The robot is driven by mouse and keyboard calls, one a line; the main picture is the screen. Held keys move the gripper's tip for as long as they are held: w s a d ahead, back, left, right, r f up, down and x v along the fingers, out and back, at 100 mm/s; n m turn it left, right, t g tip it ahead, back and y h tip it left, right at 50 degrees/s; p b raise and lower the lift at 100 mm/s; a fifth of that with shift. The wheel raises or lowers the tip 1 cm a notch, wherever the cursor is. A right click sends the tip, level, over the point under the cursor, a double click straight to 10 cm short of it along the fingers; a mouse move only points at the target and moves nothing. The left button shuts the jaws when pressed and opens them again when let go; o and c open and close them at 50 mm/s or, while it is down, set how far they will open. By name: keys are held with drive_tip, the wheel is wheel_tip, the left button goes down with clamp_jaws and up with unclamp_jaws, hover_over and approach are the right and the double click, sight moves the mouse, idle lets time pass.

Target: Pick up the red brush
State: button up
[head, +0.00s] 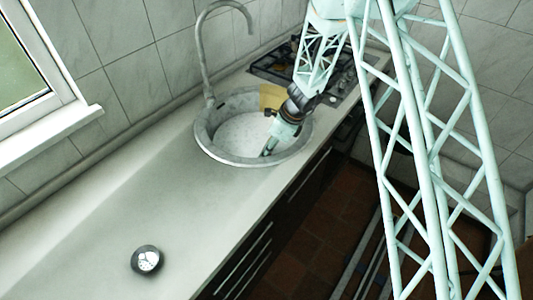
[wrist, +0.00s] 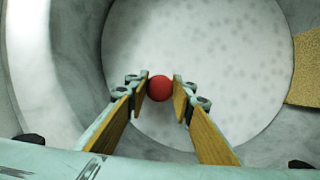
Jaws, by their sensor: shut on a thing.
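A red rounded end, which I take to be the red brush (wrist: 160,88), shows between my fingertips in the wrist view. Only this end is visible, so the rest of its shape is hidden. My gripper (wrist: 161,97) is shut on it, with one wood-coloured finger pad at each side. In the head view my gripper (head: 267,150) reaches down into the round grey sink (head: 212,146), near its right front wall. I cannot make out the brush in the head view.
A yellow-tan piece (head: 272,97) lies at the sink's back edge and also shows in the wrist view (wrist: 306,68). A curved tap (head: 207,60) stands behind the sink. A hob (head: 275,64) is beyond. A small round object (head: 147,260) sits on the otherwise clear counter (head: 150,195).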

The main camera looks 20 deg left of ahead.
wheel_tip(320, 180, up, 8)
drive_tip(key=shift+r+p, duration=0.1)
drive_tip(key=shift+p, duration=0.9)
idle(0.4)
